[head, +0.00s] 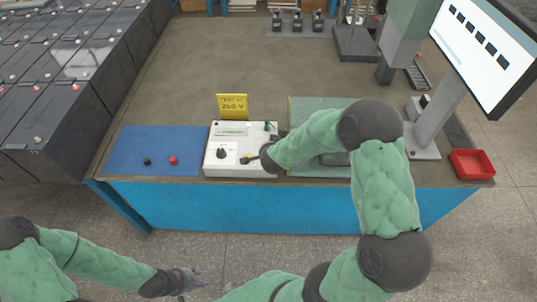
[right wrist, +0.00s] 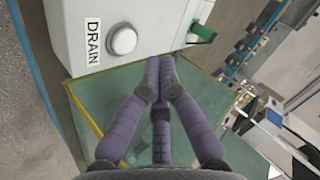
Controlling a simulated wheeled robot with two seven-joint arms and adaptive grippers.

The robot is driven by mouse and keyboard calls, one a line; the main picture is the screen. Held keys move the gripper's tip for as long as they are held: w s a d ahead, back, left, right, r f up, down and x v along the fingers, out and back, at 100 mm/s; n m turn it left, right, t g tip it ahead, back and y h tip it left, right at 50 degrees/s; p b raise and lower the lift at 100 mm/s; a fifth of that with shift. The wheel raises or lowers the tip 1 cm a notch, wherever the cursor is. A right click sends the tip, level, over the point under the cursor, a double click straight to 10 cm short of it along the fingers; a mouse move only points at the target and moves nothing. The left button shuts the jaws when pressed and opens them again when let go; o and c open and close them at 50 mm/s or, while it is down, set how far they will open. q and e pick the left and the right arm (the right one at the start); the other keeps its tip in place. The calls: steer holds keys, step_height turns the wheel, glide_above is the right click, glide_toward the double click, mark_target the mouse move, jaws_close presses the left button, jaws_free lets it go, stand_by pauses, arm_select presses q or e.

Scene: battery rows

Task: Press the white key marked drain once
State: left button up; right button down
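The white test box (head: 226,166) stands at the front of the table, with a black knob and a yellow sign behind it. In the right wrist view, the round white key (right wrist: 123,41) is on the box's side wall, beside a label reading DRAIN (right wrist: 92,42). In the head view my right arm hides that side. My right gripper (right wrist: 160,78) has its fingertips close together, empty, over the green mat (right wrist: 112,82). It points toward the box, apart from the key. My left gripper (head: 184,281) hangs low at bottom left, off the table; its fingers are too small to read.
A blue mat (head: 150,138) with a black and a red terminal lies left of the box. A monitor (head: 485,50) and a red tray (head: 472,164) stand at right. Battery rows (head: 70,120) fill the left.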

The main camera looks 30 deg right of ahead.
steer(key=shift+r+p, duration=1.25)
steer(key=shift+r, duration=0.3)
steer(key=shift+f, duration=0.1)
